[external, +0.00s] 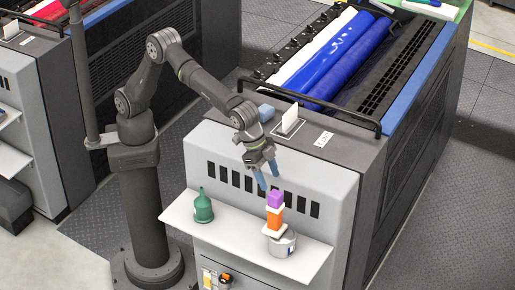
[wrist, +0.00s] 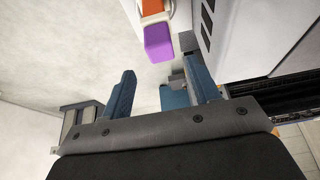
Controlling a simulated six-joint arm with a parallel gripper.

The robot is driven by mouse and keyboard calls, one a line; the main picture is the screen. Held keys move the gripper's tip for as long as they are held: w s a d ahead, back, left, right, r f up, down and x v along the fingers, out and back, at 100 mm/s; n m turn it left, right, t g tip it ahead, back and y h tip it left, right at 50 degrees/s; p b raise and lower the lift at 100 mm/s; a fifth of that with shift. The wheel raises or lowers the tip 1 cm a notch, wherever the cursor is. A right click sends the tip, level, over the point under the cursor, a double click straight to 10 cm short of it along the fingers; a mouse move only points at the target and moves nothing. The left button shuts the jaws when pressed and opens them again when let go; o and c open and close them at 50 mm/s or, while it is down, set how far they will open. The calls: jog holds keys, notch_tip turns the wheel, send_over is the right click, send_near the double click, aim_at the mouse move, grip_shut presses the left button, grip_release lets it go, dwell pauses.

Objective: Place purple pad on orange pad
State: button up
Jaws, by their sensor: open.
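The orange pad stands on a white piece over a grey tin (external: 283,246) on the white shelf. My gripper (external: 268,178) is open, just above and slightly left of the purple pad, with nothing between its fingers. In the wrist view, the purple pad (wrist: 159,43) is beyond my gripper's spread blue fingers (wrist: 162,84). The orange pad (wrist: 152,8) shows behind it at the top edge.
A dark green funnel-shaped bottle (external: 203,207) stands on the left of the white shelf (external: 235,228). The machine's slotted front panel (external: 230,150) rises close behind.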

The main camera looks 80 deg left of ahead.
aim_at(275, 193)
jog(key=shift+v, duration=2.4)
jog(key=shift+f, duration=0.1)
jog(key=x, duration=1.2)
jog(key=shift+f, duration=0.15)
notch_tip(275, 193, up, 3)
jog(key=shift+f, duration=0.15)
jog(key=shift+r, duration=0.65)
jog(key=shift+f, duration=0.1)
